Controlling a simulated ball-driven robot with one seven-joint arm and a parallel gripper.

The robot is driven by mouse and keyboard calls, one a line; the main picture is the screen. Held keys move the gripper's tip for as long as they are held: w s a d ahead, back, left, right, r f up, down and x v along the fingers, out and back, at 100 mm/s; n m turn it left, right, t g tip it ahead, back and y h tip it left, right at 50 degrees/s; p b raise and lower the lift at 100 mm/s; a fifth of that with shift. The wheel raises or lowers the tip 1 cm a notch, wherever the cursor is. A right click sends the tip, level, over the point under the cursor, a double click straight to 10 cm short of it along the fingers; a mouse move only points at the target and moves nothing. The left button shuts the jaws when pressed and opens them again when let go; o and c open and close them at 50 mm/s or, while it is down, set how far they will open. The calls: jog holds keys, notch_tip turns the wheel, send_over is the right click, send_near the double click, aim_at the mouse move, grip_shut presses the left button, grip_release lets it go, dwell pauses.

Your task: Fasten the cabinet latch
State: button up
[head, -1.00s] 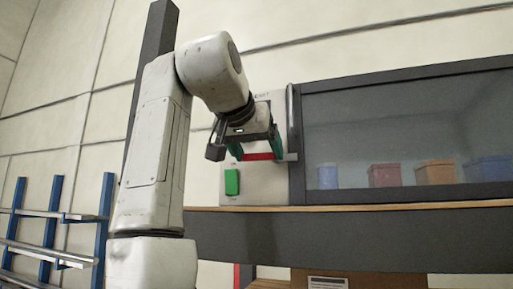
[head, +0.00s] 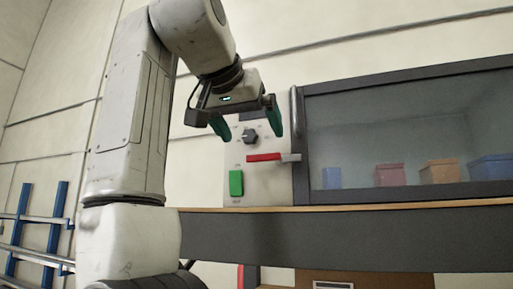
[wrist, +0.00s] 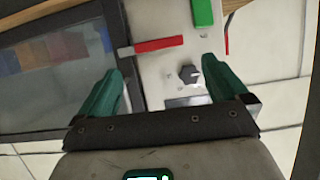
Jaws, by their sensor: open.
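The latch (head: 265,157) is a red bar with a grey end on the pale panel left of the cabinet door (head: 298,150). It lies about level, and its grey end reaches the dark door frame. The latch also shows in the wrist view (wrist: 158,44), where the grey end overlaps the frame edge. The glazed door looks closed. My gripper (head: 249,128) has green fingers spread apart, empty, above and in front of the latch. In the wrist view my gripper (wrist: 163,72) stands clear of the red bar.
A black knob (head: 249,136) sits above the latch, between my fingers in the picture. A green switch (head: 236,183) is below it. Several boxes stand behind the glass, one orange (head: 439,172). A blue rack (head: 52,225) is at the left.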

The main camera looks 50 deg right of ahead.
jog(key=v, duration=0.3)
jog(key=shift+s+a+r, duration=0.1)
jog(key=shift+a+r, duration=0.05)
jog(key=shift+a, duration=0.15)
dwell(0.3)
